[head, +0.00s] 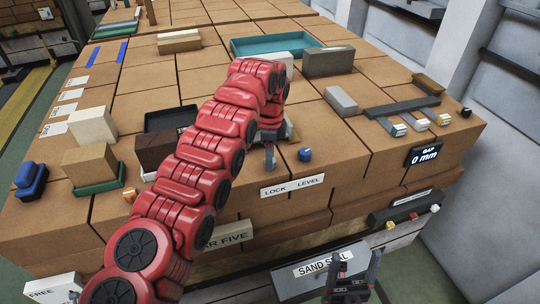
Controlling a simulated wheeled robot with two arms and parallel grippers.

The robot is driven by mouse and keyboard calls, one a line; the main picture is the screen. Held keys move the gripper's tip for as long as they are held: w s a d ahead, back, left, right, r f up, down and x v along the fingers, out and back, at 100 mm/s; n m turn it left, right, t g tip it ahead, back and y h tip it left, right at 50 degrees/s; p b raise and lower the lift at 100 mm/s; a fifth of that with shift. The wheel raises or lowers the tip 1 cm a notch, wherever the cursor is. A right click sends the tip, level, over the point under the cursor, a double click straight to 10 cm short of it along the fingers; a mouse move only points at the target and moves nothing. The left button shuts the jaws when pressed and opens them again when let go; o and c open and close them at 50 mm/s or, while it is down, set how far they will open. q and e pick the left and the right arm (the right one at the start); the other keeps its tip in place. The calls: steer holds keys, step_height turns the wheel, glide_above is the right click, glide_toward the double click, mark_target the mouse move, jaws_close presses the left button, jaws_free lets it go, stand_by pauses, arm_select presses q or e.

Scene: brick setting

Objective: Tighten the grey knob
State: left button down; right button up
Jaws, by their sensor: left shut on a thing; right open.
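My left gripper (269,158) reaches down at the front of the brick-coloured table, above the word LOCK on the white "LOCK LEVEL" label (292,186). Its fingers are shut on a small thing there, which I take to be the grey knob. The fingers hide the knob almost wholly, so its angle cannot be told. A blue knob (305,155) stands just right of the gripper, apart from it, above the word LEVEL. My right gripper (352,272) is open and empty, low in front of the table by the "SAND SEAL" box.
A display reading "GAP 0 mm" (425,154) is at the right front edge. A grey bar (402,107) with several small blocks lies behind it. A teal tray (240,47) is at the back. Blocks and a dark tray (170,118) stand left of my red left arm.

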arm_select(q)
steer(key=m, duration=0.4)
steer(key=shift+r+m, duration=0.1)
steer(key=shift+m, duration=0.2)
steer(key=m, duration=0.4)
steer(key=shift+m+p, duration=0.3)
steer(key=shift+p, duration=0.05)
steer(key=shift+c, duration=1.9)
jaws_free()
